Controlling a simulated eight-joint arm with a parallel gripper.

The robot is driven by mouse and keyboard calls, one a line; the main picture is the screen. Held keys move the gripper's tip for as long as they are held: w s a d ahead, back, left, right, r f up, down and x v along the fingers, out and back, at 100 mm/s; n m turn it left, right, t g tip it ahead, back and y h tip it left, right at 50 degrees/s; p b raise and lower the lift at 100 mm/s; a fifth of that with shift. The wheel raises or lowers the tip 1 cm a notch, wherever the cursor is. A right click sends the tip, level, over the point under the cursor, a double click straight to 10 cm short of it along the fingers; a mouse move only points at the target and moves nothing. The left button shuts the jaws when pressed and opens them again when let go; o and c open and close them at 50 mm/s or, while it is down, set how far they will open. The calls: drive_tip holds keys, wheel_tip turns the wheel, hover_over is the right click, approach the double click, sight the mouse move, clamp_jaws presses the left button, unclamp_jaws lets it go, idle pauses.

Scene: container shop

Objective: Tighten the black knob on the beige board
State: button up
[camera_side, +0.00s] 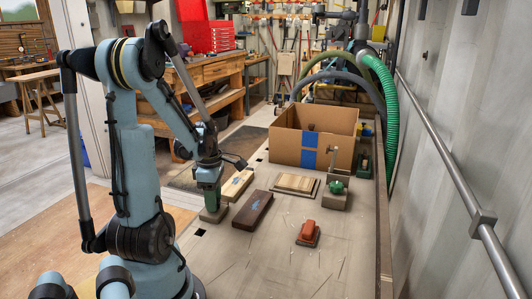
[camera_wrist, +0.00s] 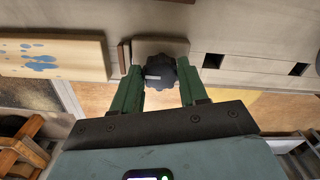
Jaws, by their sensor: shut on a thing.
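The black knob (camera_wrist: 159,72) with a lobed rim and a pale mark sits between the two green fingers of my gripper (camera_wrist: 160,68) in the wrist view. My gripper is shut on it, one finger on each side. The beige board (camera_wrist: 168,46) shows behind the knob, partly hidden by it. In the side view my gripper (camera_side: 209,204) points down over the small beige board (camera_side: 214,216) at the left edge of the table; the knob is hidden there by the fingers.
A blue-stained pale board (camera_side: 238,184) lies close beside my gripper. A dark brown block (camera_side: 253,210), a slatted wooden board (camera_side: 296,184), a green knob on a stand (camera_side: 337,187) and an orange-red object (camera_side: 308,232) stand rightward. A cardboard box (camera_side: 340,150) is behind. The front table is clear.

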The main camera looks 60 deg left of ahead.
drive_tip(key=shift+m, duration=0.3)
drive_tip(key=m, duration=0.5)
drive_tip(key=shift+s+m, duration=0.1)
drive_tip(key=shift+m, duration=0.2)
drive_tip(key=m, duration=0.5)
drive_tip(key=shift+d, duration=0.1)
drive_tip(key=m, duration=0.5)
drive_tip(key=shift+s+m, duration=0.15)
drive_tip(key=shift+m, duration=0.25)
drive_tip(key=m, duration=0.5)
drive_tip(key=shift+s+m, duration=0.1)
drive_tip(key=shift+m, duration=0.6)
drive_tip(key=o, duration=1.1)
drive_tip(key=shift+c, duration=0.2)
